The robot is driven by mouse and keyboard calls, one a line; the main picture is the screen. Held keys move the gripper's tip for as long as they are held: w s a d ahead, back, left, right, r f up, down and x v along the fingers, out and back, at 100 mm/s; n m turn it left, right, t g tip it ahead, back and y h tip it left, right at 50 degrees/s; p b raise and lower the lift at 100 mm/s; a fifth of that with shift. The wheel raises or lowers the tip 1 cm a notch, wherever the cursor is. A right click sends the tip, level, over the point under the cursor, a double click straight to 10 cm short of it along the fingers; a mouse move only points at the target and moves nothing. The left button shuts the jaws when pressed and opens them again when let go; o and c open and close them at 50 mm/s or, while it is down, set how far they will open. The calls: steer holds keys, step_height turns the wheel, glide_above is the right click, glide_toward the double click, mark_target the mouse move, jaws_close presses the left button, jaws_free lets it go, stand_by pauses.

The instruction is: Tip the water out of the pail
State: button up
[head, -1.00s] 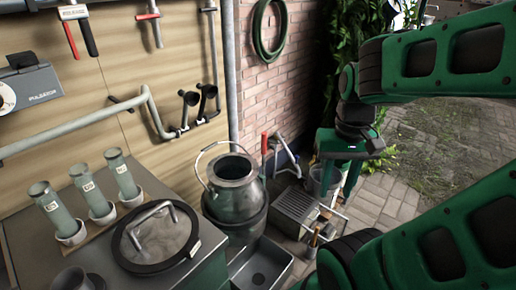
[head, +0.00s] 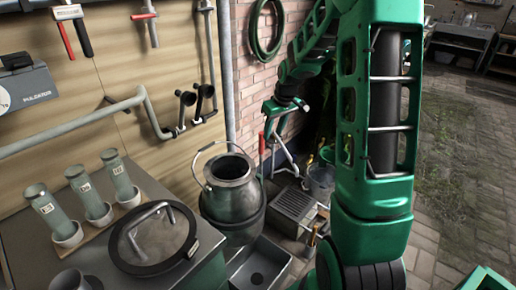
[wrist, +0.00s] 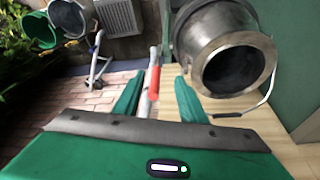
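A grey pail (head: 322,181) stands on the paving beyond the metal crate, partly hidden by my arm. In the wrist view a grey pail (wrist: 68,18) shows at the top left, beside a green bucket (wrist: 38,31). I cannot make out water in it. My gripper (head: 283,112) is in the air near the brick wall, left of the pail and higher in the picture. In the wrist view its two fingers (wrist: 158,100) are apart. A red-handled bar (wrist: 153,80) shows between them, seemingly beyond the tips. Nothing appears held.
A metal churn (head: 232,190) with a raised bail stands by the bench; it is large in the wrist view (wrist: 228,65). A grey slatted crate (head: 295,207) and a basin (head: 261,264) lie nearby. A lidded bench (head: 100,245) with glass tubes is at left.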

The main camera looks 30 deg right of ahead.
steer(key=w+f+n+t, duration=0.1)
steer(key=w+f, duration=0.9)
steer(key=f, duration=0.3)
steer(key=shift+w+f+y, duration=0.3)
steer(key=shift+w+f, duration=0.05)
steer(key=shift+f, duration=0.05)
jaws_close()
